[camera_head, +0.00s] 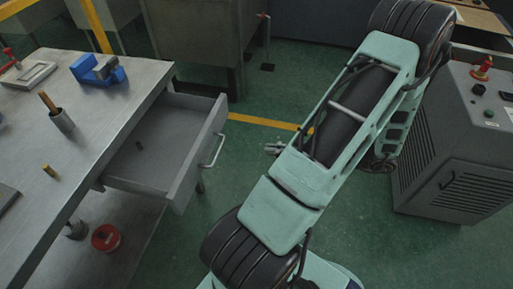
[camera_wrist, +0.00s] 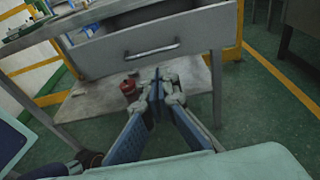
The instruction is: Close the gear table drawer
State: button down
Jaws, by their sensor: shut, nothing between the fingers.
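The gear table (camera_head: 120,85) stands at the left in the head view, and its grey metal drawer (camera_head: 190,170) is pulled out to the right.
A blue vise-like tool (camera_head: 97,70), a cup (camera_head: 62,120) and small parts lie on the tabletop. A red container (camera_head: 105,237) sits on the lower shelf. A grey machine cabinet (camera_head: 455,150) stands at the right. Green floor is open between drawer and arm.

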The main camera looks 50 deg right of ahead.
jog(key=b+x, duration=0.1)
jog(key=x, duration=1.1)
jog(key=shift+w+a, duration=0.2)
jog(key=shift+w, duration=0.1)
jog(key=b, duration=0.1)
send_near(163, 141)
jog(key=w+a, duration=0.1)
jog(key=w, duration=0.1)
jog(key=w+a+r, duration=0.1)
jog(key=w, duration=0.2)
jog(key=w+a+r, duration=0.1)
jog(key=w, duration=0.1)
jog(key=shift+w+a, duration=0.2)
jog(key=shift+w, duration=0.1)
jog(key=shift+w+a+r, duration=0.1)
jog(key=shift+w+a, duration=0.2)
jog(key=shift+w, duration=0.5)
jog(key=shift+d+r, duration=0.1)
